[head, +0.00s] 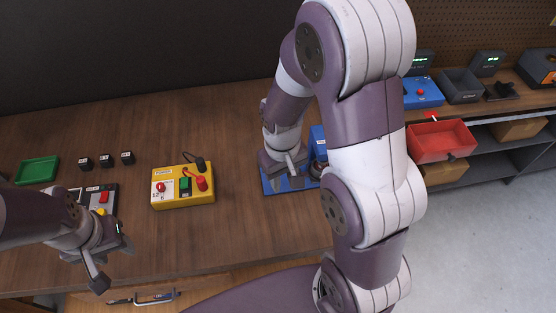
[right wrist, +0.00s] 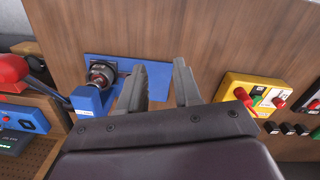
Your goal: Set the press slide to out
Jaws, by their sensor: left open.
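The blue press (head: 319,142) stands on the wooden bench in the head view, partly hidden behind my right arm. Its flat blue base plate (right wrist: 152,66) and a round dark-and-metal part (right wrist: 103,75) show in the right wrist view. I cannot tell which part is the slide or how it is set. My right gripper (head: 291,175) is over the base plate. My left gripper (head: 107,262) is open and empty near the bench's front edge, at lower left.
A yellow box (head: 171,200) with red and green controls sits on the bench, left of the press. A green tray (head: 38,170) and several small black blocks (head: 106,160) lie further left. A red bin (head: 440,142) and blue box (head: 420,93) stand at right. Bare wood separates the yellow box and press.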

